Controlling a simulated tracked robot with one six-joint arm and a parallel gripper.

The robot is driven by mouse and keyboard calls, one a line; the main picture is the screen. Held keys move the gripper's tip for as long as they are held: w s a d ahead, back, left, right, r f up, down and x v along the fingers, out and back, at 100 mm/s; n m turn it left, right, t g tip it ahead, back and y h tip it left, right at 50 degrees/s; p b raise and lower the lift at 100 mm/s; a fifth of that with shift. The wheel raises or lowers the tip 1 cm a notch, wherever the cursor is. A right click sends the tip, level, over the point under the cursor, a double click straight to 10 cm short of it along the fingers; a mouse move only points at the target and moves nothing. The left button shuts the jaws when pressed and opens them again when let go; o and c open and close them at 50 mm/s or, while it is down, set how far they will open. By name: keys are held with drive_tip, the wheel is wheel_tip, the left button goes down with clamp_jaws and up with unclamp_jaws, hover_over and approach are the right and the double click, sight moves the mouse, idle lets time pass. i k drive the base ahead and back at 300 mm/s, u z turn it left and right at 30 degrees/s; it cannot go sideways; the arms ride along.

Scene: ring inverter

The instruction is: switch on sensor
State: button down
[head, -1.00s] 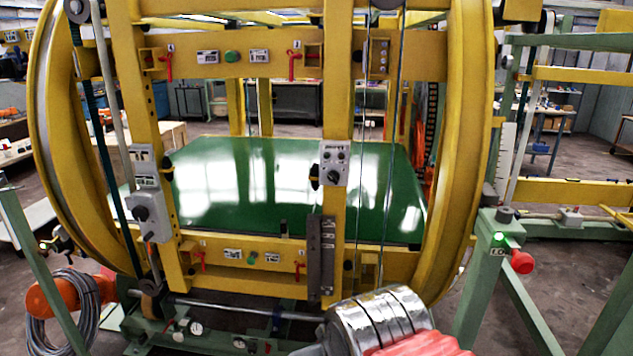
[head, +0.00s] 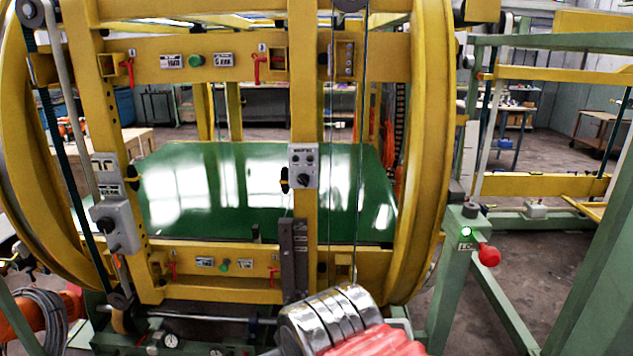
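A green post (head: 446,280) stands at the right of the ring frame. On its top are a lit green lamp (head: 466,233), a small label plate (head: 465,246) and a red knob (head: 489,256) sticking out to the right. I take this lamp and knob to be the sensor, but I cannot tell for certain. A grey box with knobs (head: 303,166) is on the yellow upright in the middle. Another grey switch box (head: 116,226) is at the left. My gripper's fingers do not show in this view.
The large yellow ring frame (head: 432,150) surrounds a shiny green plate (head: 270,190). Red levers (head: 257,69) sit on its upper beam. A grey cable coil (head: 45,320) is at the lower left. Green beams (head: 585,270) stand at the right, with floor between them and the post.

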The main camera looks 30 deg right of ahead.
sight(303, 179)
drive_tip(key=z, duration=0.05)
drive_tip(key=i, duration=0.95)
drive_tip(key=u, duration=0.1)
